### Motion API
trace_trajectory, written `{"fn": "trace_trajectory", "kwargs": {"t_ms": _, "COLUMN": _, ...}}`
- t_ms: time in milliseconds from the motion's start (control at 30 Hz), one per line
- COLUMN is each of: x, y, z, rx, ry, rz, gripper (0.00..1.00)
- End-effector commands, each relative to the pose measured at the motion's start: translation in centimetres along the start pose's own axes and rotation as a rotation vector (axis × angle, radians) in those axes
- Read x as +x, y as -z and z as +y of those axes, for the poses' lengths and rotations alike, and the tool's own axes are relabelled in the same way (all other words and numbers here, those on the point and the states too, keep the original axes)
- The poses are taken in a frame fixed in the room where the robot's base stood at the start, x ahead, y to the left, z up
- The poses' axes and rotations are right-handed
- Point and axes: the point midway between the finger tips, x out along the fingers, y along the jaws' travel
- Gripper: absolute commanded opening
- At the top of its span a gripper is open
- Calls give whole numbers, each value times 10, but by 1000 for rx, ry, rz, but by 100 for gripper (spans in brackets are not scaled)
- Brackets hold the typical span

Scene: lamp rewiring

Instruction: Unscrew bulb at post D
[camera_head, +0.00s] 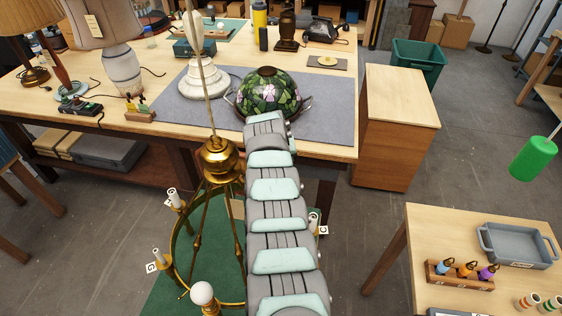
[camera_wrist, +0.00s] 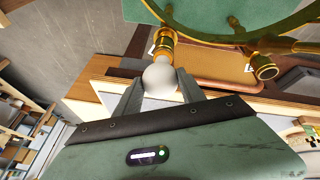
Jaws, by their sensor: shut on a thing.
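A brass ring chandelier (camera_head: 176,245) hangs from a cord, with several posts along its rim. In the wrist view, a round white bulb (camera_wrist: 160,80) sits at the end of a brass socket (camera_wrist: 165,45). My gripper (camera_wrist: 162,92) has its two grey fingers on either side of this bulb, shut on it. A white tag beside the socket is partly hidden and I cannot read its letter. In the head view my arm covers the chandelier's right side and hides my gripper. Another round white bulb (camera_head: 202,293) stands on the near rim.
A workbench (camera_head: 340,135) behind holds a stained-glass lamp shade (camera_head: 269,93) on a grey mat (camera_head: 325,118). A side table (camera_head: 425,250) at right bears a grey tray (camera_head: 515,246) and a rack of coloured items (camera_head: 460,276). A green cylinder (camera_head: 533,158) hangs at right.

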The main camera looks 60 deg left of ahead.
Motion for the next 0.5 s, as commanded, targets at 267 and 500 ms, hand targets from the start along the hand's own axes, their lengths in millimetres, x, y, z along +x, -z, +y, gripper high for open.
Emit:
{"fn": "trace_trajectory", "kwargs": {"t_ms": 267, "x": -1, "y": 0, "z": 1, "rx": -15, "ry": 7, "rz": 3, "gripper": 5}}
{"fn": "trace_trajectory", "kwargs": {"t_ms": 500, "x": 1, "y": 0, "z": 4, "rx": -242, "ry": 101, "rz": 51, "gripper": 0}}
